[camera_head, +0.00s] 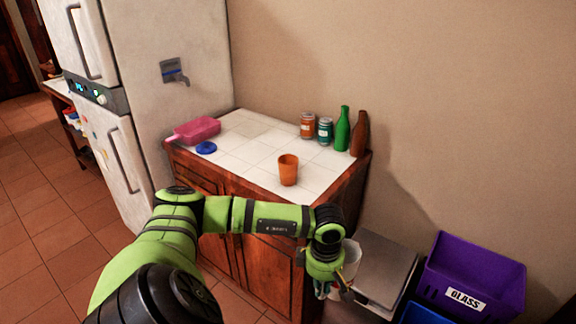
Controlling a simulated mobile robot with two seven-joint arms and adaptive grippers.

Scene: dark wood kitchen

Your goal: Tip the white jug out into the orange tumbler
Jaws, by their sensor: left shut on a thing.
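The orange tumbler (288,170) stands upright on the white tiled counter (245,160), near its front edge. My left arm reaches across from the left in front of the counter. My left gripper (338,287) is low, to the right of the counter's front corner, and is shut on the white jug (350,262). The jug is partly hidden behind the gripper and wrist, so its tilt and contents cannot be told. The jug is apart from the tumbler, below and to its right in the picture. My right gripper does not show.
A pink container (197,130) and blue lid (206,148) lie at the counter's left. A purple bin (470,275) is at right. The fridge (150,60) borders the counter.

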